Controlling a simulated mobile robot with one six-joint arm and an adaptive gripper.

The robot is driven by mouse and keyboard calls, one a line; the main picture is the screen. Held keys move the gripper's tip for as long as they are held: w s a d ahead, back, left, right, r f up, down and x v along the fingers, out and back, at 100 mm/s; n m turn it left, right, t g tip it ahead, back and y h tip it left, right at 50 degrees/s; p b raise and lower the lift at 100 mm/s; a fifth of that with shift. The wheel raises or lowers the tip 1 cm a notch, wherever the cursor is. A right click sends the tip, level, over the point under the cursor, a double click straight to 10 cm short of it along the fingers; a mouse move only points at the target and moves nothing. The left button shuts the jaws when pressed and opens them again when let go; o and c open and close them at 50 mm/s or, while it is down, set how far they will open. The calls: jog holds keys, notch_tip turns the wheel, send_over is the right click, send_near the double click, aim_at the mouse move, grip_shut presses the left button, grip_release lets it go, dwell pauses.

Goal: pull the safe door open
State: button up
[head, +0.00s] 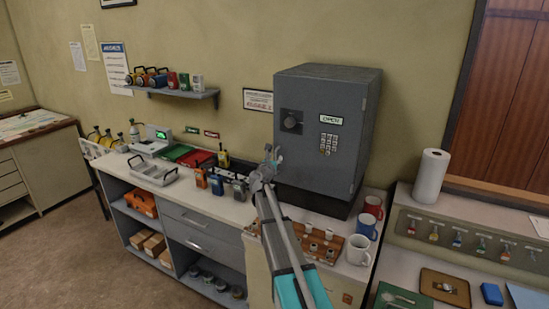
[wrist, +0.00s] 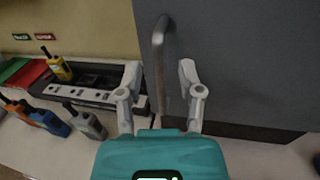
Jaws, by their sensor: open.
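The grey safe (head: 312,100) stands on the counter against the wall. Its door, with a round black dial, keypad and small label, looks shut. My gripper (head: 272,154) is at the left edge of the safe front, below the dial. In the wrist view my gripper (wrist: 159,74) is open, its two fingers apart. The upright metal door handle (wrist: 158,60) shows between the fingers, near the left edge of the dark door (wrist: 235,60). I cannot tell whether either finger touches it. In the head view my gripper hides the handle.
Handheld radios, including a yellow one (wrist: 60,66), stand left of my gripper near a dark charger rack (wrist: 92,88). Mugs (head: 359,250) and a wooden stamp rack (head: 327,262) sit at the counter's right front. A paper roll (head: 431,176) stands farther right.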

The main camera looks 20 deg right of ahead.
jog(key=shift+x, duration=1.15)
grip_shut()
